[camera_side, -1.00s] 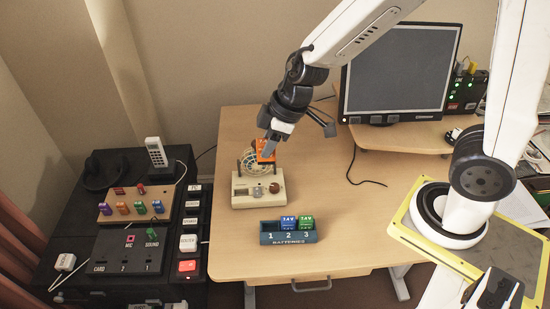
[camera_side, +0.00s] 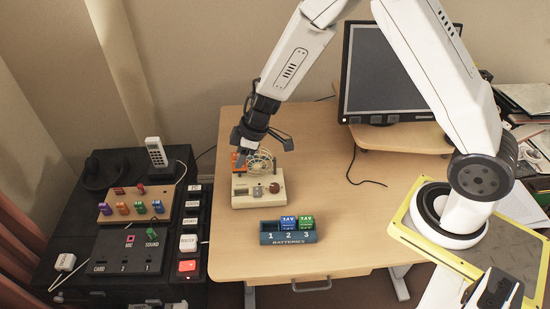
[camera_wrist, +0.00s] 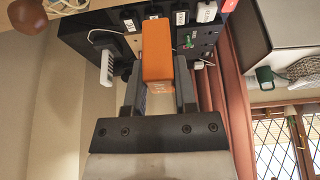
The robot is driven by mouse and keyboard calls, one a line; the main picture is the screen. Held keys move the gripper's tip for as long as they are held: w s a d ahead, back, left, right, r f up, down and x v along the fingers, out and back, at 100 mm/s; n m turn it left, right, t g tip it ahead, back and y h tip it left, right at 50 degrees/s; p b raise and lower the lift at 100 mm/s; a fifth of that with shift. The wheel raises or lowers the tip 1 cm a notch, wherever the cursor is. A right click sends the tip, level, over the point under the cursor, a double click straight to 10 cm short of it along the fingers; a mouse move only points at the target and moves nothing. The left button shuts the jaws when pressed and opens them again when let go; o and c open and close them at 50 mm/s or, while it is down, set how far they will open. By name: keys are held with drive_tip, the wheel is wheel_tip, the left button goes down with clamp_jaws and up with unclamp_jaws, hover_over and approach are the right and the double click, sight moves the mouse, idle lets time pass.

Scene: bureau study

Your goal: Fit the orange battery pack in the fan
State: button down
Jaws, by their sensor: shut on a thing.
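The orange battery pack (camera_wrist: 157,50) is between the two fingers of my gripper (camera_wrist: 159,75) in the wrist view, and my gripper is shut on it. In the side view the orange pack (camera_side: 238,160) shows below my gripper (camera_side: 241,153), at the left of the fan's wire cage. The fan (camera_side: 258,190) has a cream base with a brown knob and stands on the desk. My gripper hides part of the cage. I cannot tell whether the pack touches the fan. The brown knob (camera_wrist: 22,15) shows at the wrist view's top left.
A blue battery tray (camera_side: 288,238) stands in front of the fan. Its slots 2 and 3 hold packs and slot 1 is empty. A black console (camera_side: 125,260) with switches and a white handset is at the left. A monitor (camera_side: 395,70) stands behind right. The desk's right middle is mostly clear.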

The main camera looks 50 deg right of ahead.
hover_over(242, 185)
drive_tip(key=s+a, duration=0.2)
wheel_tip(242, 185, down, 8)
drive_tip(key=shift+d, duration=0.1)
drive_tip(key=shift+f, duration=1.95)
drive_tip(key=shift+f, duration=1.7)
drive_tip(key=shift+c, duration=0.4)
unclamp_jaws()
drive_tip(key=shift+r, duration=0.15)
wheel_tip(242, 185, up, 7)
idle(1.2)
